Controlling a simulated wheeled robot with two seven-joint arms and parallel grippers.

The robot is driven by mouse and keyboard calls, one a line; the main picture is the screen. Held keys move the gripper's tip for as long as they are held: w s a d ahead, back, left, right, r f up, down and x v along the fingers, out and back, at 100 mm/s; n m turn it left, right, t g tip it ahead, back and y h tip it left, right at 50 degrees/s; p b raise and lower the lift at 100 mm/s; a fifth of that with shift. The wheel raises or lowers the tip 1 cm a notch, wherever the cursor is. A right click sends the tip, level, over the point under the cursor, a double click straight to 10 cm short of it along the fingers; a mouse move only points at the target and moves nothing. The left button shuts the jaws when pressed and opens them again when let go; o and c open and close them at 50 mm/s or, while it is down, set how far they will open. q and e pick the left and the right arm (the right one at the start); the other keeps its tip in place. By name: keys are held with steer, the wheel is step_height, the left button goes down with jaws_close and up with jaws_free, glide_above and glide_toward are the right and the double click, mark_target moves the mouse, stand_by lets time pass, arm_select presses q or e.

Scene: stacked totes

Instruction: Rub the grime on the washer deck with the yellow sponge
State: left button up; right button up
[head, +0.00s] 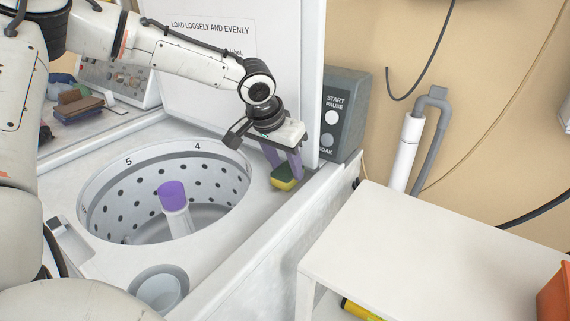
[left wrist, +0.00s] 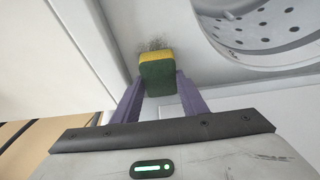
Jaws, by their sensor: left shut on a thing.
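My left gripper (head: 283,172) is shut on the yellow sponge (head: 284,183), which has a dark green layer. It holds the sponge low at the right side of the washer deck (head: 262,205), close to the open lid. In the left wrist view the sponge (left wrist: 159,72) sits between the two purple fingers. Dark grime (left wrist: 153,45) shows on the white deck just beyond the sponge's yellow edge. The sponge covers part of that area, and I cannot tell whether it touches the deck. My right gripper is not in view.
The round tub opening (head: 165,190) with a purple-capped agitator (head: 173,197) lies left of the gripper. The raised lid (head: 230,75) and grey control box (head: 345,112) stand behind. A white shelf (head: 440,250) is at the right, and a dispenser cup (head: 160,287) is in front.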

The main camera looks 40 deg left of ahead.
arm_select(q)
steer(key=shift+s+d+f+p, duration=0.1)
steer(key=shift+s+p, duration=0.1)
steer(key=shift+s, duration=0.85)
steer(key=shift+s+d+r+p, duration=0.1)
steer(key=shift+s+p, duration=0.05)
steer(key=shift+s, duration=0.85)
steer(key=shift+s+d+f+p, duration=0.1)
steer(key=shift+s+p, duration=0.1)
steer(key=shift+s, duration=1.1)
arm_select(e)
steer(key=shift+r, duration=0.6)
arm_select(q)
steer(key=shift+f, duration=0.1)
